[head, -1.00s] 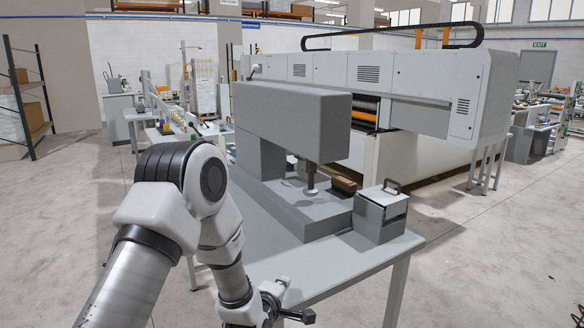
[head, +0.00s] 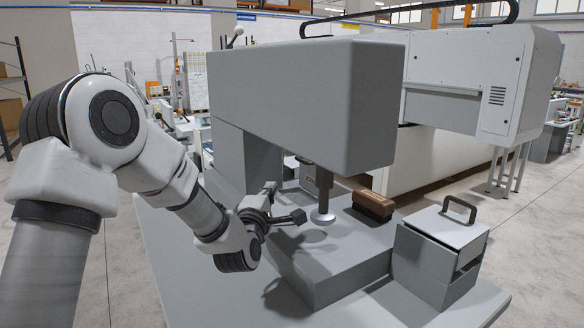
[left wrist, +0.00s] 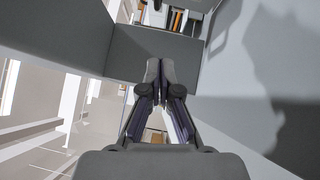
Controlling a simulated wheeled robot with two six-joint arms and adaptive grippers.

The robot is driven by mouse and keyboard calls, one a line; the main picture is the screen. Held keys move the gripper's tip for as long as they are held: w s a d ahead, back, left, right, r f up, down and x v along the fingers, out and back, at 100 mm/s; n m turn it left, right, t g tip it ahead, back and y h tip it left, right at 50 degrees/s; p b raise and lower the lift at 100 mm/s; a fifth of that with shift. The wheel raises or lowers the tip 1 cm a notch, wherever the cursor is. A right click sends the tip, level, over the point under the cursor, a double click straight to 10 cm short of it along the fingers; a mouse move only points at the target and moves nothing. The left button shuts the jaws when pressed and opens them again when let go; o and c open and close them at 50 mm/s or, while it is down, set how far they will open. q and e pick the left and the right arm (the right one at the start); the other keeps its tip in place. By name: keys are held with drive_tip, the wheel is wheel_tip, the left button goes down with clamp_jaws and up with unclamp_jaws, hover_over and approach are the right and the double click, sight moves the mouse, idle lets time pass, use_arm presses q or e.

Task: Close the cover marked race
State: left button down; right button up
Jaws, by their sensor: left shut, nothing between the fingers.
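A grey machine (head: 300,95) with an overhanging arm stands on the table, its presser foot (head: 322,217) just above the stepped bed (head: 325,270). I can read no "race" marking on any part. A grey box (head: 425,262) with a dark handle (head: 459,207) on its lid stands right of the bed. A dark gap shows under the lid's right edge. My left gripper (head: 298,216) is over the left part of the bed, left of the presser foot. In the left wrist view its fingers (left wrist: 160,72) are together and empty. My right gripper is out of view.
A brown brush-like block (head: 374,204) lies on the bed right of the presser foot. The overhanging arm limits height above my left gripper. The table (head: 175,270) is bare at the front left. A large white machine (head: 470,85) stands behind.

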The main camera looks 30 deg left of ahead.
use_arm(q)
drive_tip(key=shift+w+d+r, duration=0.2)
drive_tip(key=shift+w+r, duration=0.45)
drive_tip(key=shift+r, duration=0.1)
drive_tip(key=x, duration=0.2)
drive_tip(key=p+x, duration=0.1)
drive_tip(key=x, duration=0.5)
drive_tip(key=shift+a+f, duration=0.2)
drive_tip(key=shift+f, duration=0.2)
drive_tip(key=shift+w+d+r+p, duration=0.15)
drive_tip(key=shift+w+d+p, duration=0.1)
drive_tip(key=shift+w+d, duration=0.4)
drive_tip(key=shift+w+d+r+p, duration=0.2)
drive_tip(key=shift+w+d, duration=0.2)
drive_tip(key=shift+w, duration=0.35)
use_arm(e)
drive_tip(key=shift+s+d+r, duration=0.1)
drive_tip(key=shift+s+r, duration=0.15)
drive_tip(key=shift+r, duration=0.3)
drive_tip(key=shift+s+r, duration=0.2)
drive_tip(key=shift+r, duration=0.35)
